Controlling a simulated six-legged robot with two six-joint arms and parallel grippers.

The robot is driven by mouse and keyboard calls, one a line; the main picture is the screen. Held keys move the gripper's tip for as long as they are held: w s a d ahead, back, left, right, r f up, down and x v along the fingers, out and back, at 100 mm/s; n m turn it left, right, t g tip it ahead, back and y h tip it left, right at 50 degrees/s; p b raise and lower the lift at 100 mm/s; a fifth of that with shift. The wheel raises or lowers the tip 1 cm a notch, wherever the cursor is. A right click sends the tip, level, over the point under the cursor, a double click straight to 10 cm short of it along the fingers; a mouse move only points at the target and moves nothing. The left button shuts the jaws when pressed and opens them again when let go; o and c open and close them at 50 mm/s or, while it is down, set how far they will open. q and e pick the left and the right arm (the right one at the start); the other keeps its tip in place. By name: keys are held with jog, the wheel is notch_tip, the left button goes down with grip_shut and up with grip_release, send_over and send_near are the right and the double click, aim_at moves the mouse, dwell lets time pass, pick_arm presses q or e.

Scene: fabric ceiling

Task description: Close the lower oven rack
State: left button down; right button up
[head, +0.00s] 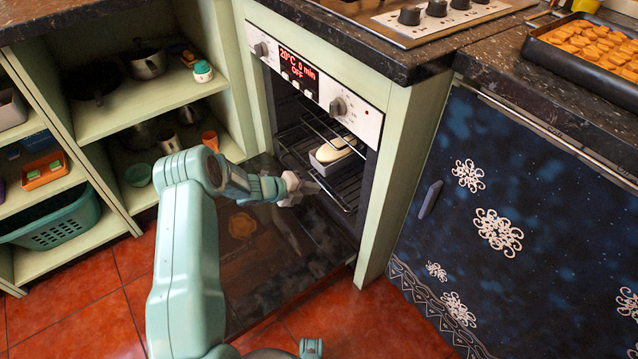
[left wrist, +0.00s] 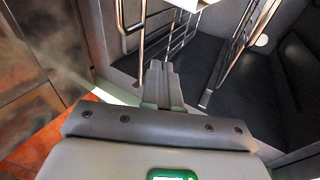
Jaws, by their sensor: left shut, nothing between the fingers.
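The oven (head: 345,105) stands open, its dark glass door (head: 290,270) folded down toward the floor. Inside are wire racks. The lower rack (head: 347,209) shows its front bar below a grey loaf pan (head: 325,157) with a pale loaf; the upper rack (head: 318,128) is above it. My left gripper (head: 314,187) is at the oven opening, above the lowered door and close to the lower rack's front. In the left wrist view its fingers (left wrist: 160,70) are together and empty, with metal rack wires (left wrist: 240,50) beyond. Contact with the rack cannot be told.
Open green shelves (head: 150,100) with pots and cups stand left of the oven. A blue cabinet door (head: 480,240) with white flower ornaments is on the right. The countertop (head: 400,55) overhangs the oven. Red floor tiles (head: 365,325) are clear in front.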

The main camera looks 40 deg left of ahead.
pick_arm(q)
jog(key=s+a+n+y, duration=0.1)
jog(key=s+a, duration=0.3)
jog(key=a, duration=0.2)
jog(key=b+x, duration=0.1)
jog(key=x, duration=0.2)
jog(key=b+x, duration=0.1)
jog(key=x, duration=0.2)
jog(key=b+x, duration=0.1)
jog(key=x, duration=0.1)
jog(key=shift+w+a+f, duration=0.2)
jog(key=shift+w+a, duration=0.05)
jog(key=shift+w, duration=0.2)
jog(key=shift+w+d+f, duration=0.1)
jog(key=shift+w, duration=0.25)
jog(key=shift+w, duration=0.1)
